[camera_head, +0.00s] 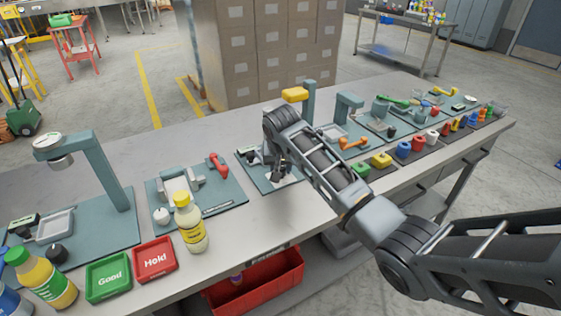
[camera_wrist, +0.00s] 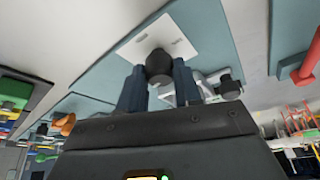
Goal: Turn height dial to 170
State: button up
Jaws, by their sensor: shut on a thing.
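My gripper (camera_head: 277,168) is down at the small teal station in the middle of the bench. In the wrist view my gripper (camera_wrist: 159,78) has its two dark fingers on either side of a round black dial knob (camera_wrist: 160,62) and is shut on it. The knob stands on a white plate with small dark marks (camera_wrist: 182,42), fixed to the teal base (camera_wrist: 97,75). No number or pointer on the dial is readable. In the head view my arm hides the dial; part of the station's teal base (camera_head: 250,160) shows.
A second black knob (camera_wrist: 229,84) on a pale fitting stands close beside my fingers. A station with a red handle (camera_head: 217,163) is to the left, and a post with a yellow top (camera_head: 295,95) rises behind. Bottles and the Good (camera_head: 108,277) and Hold (camera_head: 155,259) trays stand front left.

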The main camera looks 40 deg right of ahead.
jog(key=n, duration=0.2)
jog(key=shift+s+d+n+t+y, duration=0.1)
jog(key=shift+n+t+y, duration=0.2)
jog(key=shift+n+y, duration=0.1)
jog(key=n, duration=0.2)
jog(key=n+y, duration=0.1)
jog(key=n, duration=0.1)
jog(key=shift+d+n+t+y, duration=0.15)
jog(key=shift+n+t+y, duration=0.15)
jog(key=n+y, duration=0.1)
jog(key=n, duration=0.2)
jog(key=shift+d+n, duration=0.1)
jog(key=shift+n, duration=0.2)
jog(key=shift+n+y, duration=0.8)
jog(key=shift+n, duration=0.8)
jog(key=o, duration=1)
jog(key=shift+o, duration=0.2)
jog(key=shift+r, duration=0.15)
jog(key=b+v, duration=0.1)
jog(key=v, duration=0.6)
jog(key=shift+d+r, duration=0.15)
jog(key=shift+r, duration=0.15)
